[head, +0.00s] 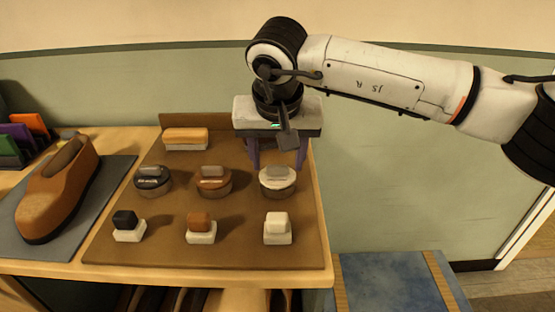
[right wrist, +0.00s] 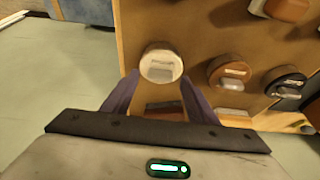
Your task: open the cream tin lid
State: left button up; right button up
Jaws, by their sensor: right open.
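The cream tin (head: 277,182) stands on the brown mat at the right end of a row of tins, with its pale lid on top and a light handle on the lid. It also shows in the right wrist view (right wrist: 161,64), just beyond the fingertips. My right gripper (head: 278,160) is open and empty, pointing down behind the cream tin. In the right wrist view its two purple fingers (right wrist: 152,92) are spread apart, with the tin beyond them. The fingers look apart from the tin. My left gripper is not in view.
A brown tin (head: 213,181) and a black tin (head: 153,180) stand to the left. Several blocks with white bases, such as the cream one (head: 277,228), sit in front. A brush (head: 186,139) lies behind. A shoe (head: 58,195) rests on a grey mat (head: 95,205).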

jog(key=shift+w+f, duration=0.25)
jog(key=shift+f, duration=0.3)
grip_shut()
jog(key=shift+r, duration=0.1)
